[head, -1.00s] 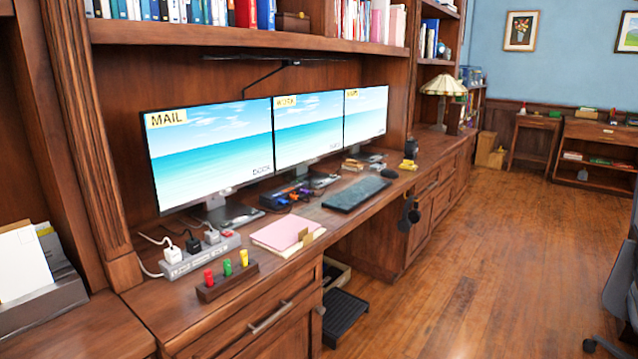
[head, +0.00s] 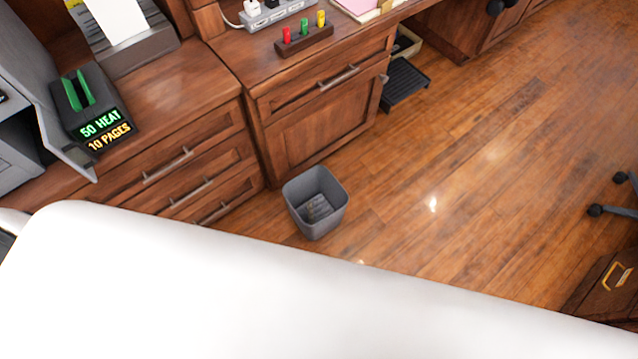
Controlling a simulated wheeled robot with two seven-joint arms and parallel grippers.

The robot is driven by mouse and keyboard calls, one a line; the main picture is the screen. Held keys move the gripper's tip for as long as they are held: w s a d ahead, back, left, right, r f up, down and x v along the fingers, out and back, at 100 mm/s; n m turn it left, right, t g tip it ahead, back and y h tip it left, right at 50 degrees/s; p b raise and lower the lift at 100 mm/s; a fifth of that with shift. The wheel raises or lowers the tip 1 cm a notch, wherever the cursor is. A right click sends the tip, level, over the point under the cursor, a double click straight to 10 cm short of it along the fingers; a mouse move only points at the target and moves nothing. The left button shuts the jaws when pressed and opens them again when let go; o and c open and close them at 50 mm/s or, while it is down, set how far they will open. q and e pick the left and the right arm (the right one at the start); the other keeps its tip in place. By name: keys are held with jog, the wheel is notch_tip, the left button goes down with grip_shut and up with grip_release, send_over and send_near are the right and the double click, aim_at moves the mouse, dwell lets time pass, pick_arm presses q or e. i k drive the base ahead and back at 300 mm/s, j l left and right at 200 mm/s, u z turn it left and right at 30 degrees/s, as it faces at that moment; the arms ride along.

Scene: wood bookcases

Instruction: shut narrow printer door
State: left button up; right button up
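A grey machine (head: 12,158), which looks like the printer, is cut off at the left edge of the head view, on the wood counter. A thin grey panel (head: 62,142) stands out from it at an angle, with a dark gap behind; it looks like a door standing open. Beside it is a dark box (head: 88,112) with two green upright pieces and lit text reading "50 HEAT" and "10 PAGES". Neither of my grippers is in view. A large white part of my own body covers the bottom of the picture and hides what lies below.
Drawers (head: 190,178) with metal handles are under the counter. A grey waste bin (head: 316,203) stands on the floor before the cabinets. A black footrest (head: 403,84) lies under the desk. Chair wheels (head: 606,211) and a wooden cabinet (head: 603,290) are at right. The middle floor is clear.

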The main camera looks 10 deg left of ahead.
aim_at(54, 138)
jog(key=u, duration=2.1)
jog(key=i+j+u, duration=0.15)
jog(key=j, duration=0.2)
